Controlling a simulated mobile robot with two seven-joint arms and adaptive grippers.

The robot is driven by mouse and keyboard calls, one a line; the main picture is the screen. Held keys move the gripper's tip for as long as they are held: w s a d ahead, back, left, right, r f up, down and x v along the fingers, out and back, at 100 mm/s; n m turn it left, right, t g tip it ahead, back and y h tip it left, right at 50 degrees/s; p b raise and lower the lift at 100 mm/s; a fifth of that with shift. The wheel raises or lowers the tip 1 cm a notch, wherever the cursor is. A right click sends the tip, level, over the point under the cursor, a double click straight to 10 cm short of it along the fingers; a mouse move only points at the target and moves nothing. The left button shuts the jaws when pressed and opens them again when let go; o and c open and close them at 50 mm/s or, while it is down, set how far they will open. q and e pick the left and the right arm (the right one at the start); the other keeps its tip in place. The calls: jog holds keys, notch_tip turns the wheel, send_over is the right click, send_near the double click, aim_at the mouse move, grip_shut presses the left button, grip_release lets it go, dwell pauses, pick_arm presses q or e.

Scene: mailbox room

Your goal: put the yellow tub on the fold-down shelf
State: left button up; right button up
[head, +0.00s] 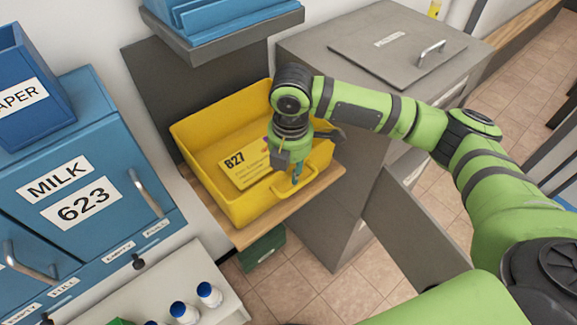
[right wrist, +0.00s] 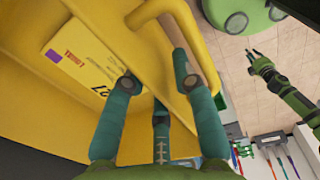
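The yellow tub (head: 185,151) rests on the light wooden fold-down shelf (head: 243,232), with a label reading 827 on it. It fills much of the right wrist view (right wrist: 50,107), where its yellow handle shows near the fingers. My right gripper (head: 296,178) reaches down at the tub's right front side, and its teal fingers (right wrist: 158,85) are spread apart beside the rim and handle. Exact contact is hard to tell. My left gripper (right wrist: 255,58) is small in the right wrist view, away from the tub, with its prongs apart. It is outside the head view.
Blue lockers (head: 90,150) marked MILK and 623 stand left of the shelf. A blue tray (head: 215,20) is on a ledge above. A grey cabinet (head: 385,85) with a lid stands right, its grey door (head: 418,225) open. Bottles with blue caps (head: 208,292) stand lower left.

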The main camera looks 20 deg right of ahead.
jog(key=shift+r, duration=0.1)
notch_tip(320, 180, up, 12)
jog(key=b, duration=0.1)
jog(key=shift+s+b, duration=0.2)
jog(key=shift+b, duration=0.1)
dwell(0.3)
jog(key=shift+d, duration=0.1)
